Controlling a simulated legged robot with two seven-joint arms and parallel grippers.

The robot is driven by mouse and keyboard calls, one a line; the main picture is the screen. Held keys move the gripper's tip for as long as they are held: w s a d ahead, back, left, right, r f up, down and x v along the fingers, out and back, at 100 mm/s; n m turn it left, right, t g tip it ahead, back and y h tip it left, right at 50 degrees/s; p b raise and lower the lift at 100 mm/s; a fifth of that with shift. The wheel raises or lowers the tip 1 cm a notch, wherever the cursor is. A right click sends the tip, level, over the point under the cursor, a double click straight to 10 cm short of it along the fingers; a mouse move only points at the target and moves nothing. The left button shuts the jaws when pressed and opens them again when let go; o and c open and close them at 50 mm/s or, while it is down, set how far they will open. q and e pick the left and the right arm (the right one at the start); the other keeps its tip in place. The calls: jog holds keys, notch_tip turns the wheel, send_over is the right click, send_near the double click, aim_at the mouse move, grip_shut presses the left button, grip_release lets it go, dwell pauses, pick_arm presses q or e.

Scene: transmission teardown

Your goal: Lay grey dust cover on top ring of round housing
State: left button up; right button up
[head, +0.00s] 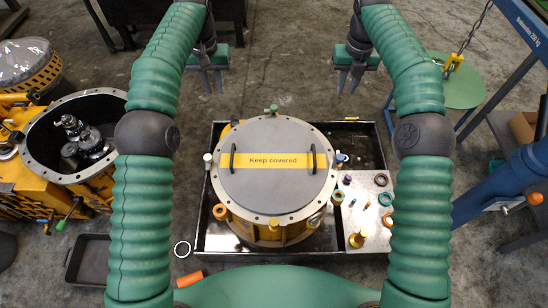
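The grey dust cover (273,191) is a round disc with a yellow "Keep covered" band and two dark handles. It lies flat on the top of the round yellow housing (272,229), and the housing's bolted top ring (233,209) shows around its edge. The ring looks evenly exposed around most of the disc. My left gripper (213,87) is beyond the cover to the upper left, fingers apart and empty. My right gripper (348,86) is beyond it to the upper right, fingers apart and empty. Neither touches the cover.
The housing stands in a dark tray (215,240). A pale board (366,215) with several small parts lies at its right. An open yellow casing (80,190) stands at the left. A blue frame (520,30) and green disc (462,85) are at the right.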

pick_arm(q)
notch_tip(320, 180, down, 32)
jog(key=b, duration=3.1)
jog(key=shift+r, duration=0.3)
